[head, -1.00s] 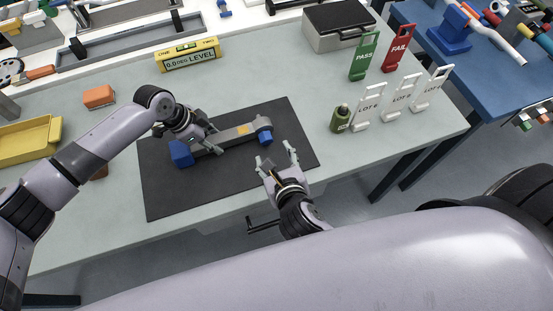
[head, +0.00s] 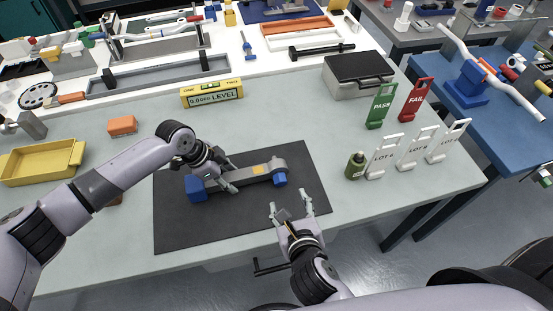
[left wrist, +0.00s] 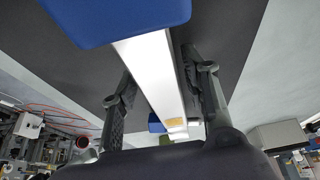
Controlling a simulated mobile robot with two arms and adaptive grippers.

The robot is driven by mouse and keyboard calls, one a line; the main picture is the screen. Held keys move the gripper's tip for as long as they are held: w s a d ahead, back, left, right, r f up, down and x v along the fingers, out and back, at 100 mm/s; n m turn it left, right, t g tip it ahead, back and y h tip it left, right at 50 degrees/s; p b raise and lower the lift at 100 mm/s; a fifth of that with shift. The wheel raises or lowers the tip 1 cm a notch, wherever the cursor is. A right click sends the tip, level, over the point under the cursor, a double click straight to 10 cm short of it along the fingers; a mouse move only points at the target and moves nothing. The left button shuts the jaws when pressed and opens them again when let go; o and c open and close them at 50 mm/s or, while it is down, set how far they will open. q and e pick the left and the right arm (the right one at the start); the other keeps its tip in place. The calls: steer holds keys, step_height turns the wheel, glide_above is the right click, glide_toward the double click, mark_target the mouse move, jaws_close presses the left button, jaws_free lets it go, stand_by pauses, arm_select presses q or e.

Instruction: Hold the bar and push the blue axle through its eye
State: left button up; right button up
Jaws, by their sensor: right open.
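The grey bar (head: 245,174) lies across a black mat, with a blue block (head: 196,188) at its left end. A blue piece, apparently the axle (head: 280,180), shows at the bar's right end, by its eye. How far it sits in the eye I cannot tell. My left gripper (head: 228,181) is shut on the bar near the blue block. In the left wrist view the bar (left wrist: 155,75) runs between its fingers, with the blue block (left wrist: 120,18) close above. My right gripper (head: 290,202) is open and empty, just in front of the bar's right end, apart from the blue piece.
The black mat (head: 185,232) has bare room at its front. A green bottle (head: 355,166) and white lot tags (head: 383,157) stand to the right, with green (head: 380,105) and red (head: 415,100) tags behind.

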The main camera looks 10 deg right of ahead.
arm_select(q)
steer(key=shift+o, duration=0.9)
steer(key=shift+f, duration=0.1)
steer(key=v, duration=1.2)
